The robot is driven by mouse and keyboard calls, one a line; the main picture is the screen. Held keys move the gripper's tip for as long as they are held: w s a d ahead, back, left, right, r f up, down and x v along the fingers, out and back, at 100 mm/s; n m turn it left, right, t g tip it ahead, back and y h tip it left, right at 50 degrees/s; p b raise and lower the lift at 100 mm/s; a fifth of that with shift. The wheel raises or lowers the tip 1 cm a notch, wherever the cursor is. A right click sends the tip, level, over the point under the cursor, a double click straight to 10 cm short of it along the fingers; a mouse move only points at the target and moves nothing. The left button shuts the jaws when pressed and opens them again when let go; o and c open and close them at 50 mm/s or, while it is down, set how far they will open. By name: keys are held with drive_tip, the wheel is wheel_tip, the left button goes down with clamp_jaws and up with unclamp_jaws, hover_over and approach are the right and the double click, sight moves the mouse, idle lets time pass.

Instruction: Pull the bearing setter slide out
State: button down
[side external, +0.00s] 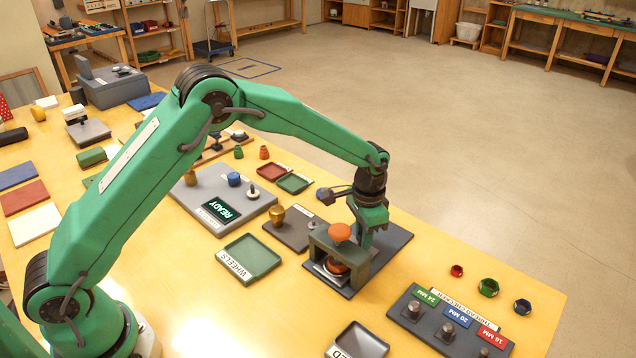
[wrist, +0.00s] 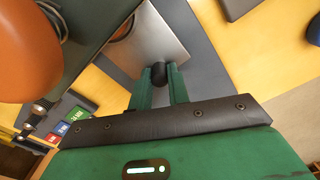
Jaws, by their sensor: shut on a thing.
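The bearing setter (side external: 375,258) is a dark green arch frame with an orange knob (side external: 340,232) on top, standing on a dark base plate. Its orange knob also fills the upper left of the wrist view (wrist: 28,50). The slide (wrist: 160,38) is a flat silver plate with a small black knob (wrist: 158,72) at its near end. My gripper (side external: 364,240) is low behind the frame in the side view. In the wrist view its two green fingers (wrist: 160,84) are shut on the black knob. In the side view the frame and gripper hide the knob.
A grey console reading READY (side external: 222,208) and a green WHEELS tray (side external: 250,257) are to the left. A gauge block with coloured size labels (side external: 450,322) and several nuts (side external: 488,287) are to the right. The table edge is close behind my gripper.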

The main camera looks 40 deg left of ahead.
drive_tip(key=shift+w+d+r, duration=0.1)
drive_tip(key=shift+w, duration=5.4)
drive_tip(key=c, duration=1.3)
unclamp_jaws()
wheel_tip(320, 180, up, 8)
drive_tip(key=shift+f, duration=0.1)
